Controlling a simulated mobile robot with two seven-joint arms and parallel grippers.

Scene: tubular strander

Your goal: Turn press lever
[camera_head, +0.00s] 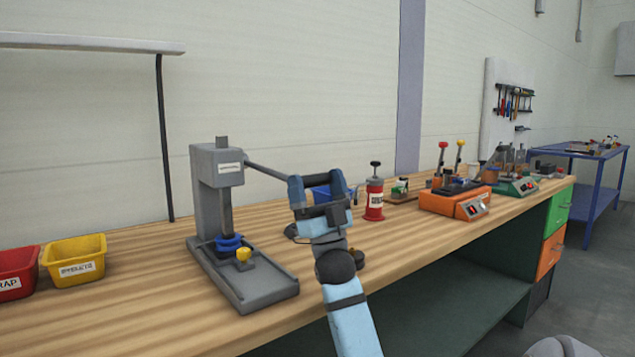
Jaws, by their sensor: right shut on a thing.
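The grey press (208,195) stands upright on the wooden bench, left of centre. Its lever (265,171) is a thin dark rod that runs from the press head to the right and slightly downward. My right gripper (315,185) is at the lever's outer end and is shut on it. The gripper hides the lever's end. A blue ring-shaped part (229,243) sits around the foot of the press column, with a yellow knob (244,254) in front of it on the base. My left gripper is out of view.
A yellow bin (75,262) and a red bin (17,276) stand at the left. A red bottle (374,200) and an orange device (455,202) stand to the right. The bench front between press and bins is clear.

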